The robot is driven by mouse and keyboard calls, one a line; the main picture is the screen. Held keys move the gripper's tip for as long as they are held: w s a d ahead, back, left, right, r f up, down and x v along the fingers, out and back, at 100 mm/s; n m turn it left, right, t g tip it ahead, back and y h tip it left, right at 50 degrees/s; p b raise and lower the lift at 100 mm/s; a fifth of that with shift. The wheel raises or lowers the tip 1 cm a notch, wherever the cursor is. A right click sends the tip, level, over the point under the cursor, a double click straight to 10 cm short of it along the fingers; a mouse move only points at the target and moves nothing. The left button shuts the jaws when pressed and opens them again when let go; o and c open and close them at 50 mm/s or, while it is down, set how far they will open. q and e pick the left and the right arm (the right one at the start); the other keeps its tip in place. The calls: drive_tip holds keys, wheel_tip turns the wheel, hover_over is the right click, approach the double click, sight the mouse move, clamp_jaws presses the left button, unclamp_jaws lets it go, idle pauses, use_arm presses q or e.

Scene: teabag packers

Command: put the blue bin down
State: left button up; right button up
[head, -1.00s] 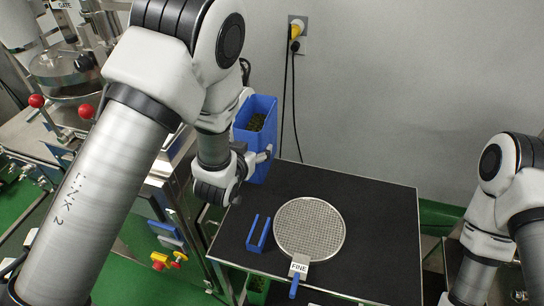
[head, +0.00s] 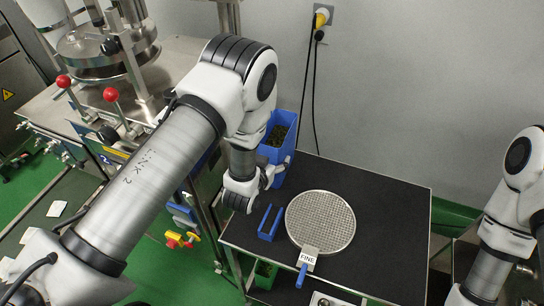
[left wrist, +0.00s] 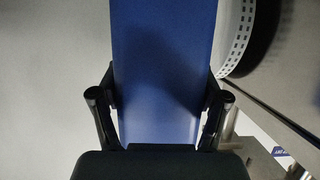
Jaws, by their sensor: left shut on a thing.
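The blue bin (head: 283,119) is upright, with dark green leaf matter inside, at the back left corner of the black-topped table (head: 385,215). My left gripper (head: 279,173) is shut on the bin from the near side. In the left wrist view the bin's blue wall (left wrist: 162,60) fills the space between my two fingers (left wrist: 160,108). The bin's lower part is partly hidden by the gripper, and I cannot tell whether its base touches the table. My right arm is at the right edge; its gripper does not show.
A round mesh sieve (head: 320,222) labelled FINE, with a blue handle, lies on the table. A small blue U-shaped holder (head: 270,223) is left of it. A steel machine (head: 110,50) with red knobs stands at left. The table's back right is clear.

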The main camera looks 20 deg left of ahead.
use_arm(q)
drive_tip(key=shift+f, duration=0.15)
drive_tip(key=o, duration=1.7)
drive_tip(key=shift+w+f, duration=0.1)
drive_tip(key=shift+o, duration=0.3)
drive_tip(key=shift+w, duration=0.1)
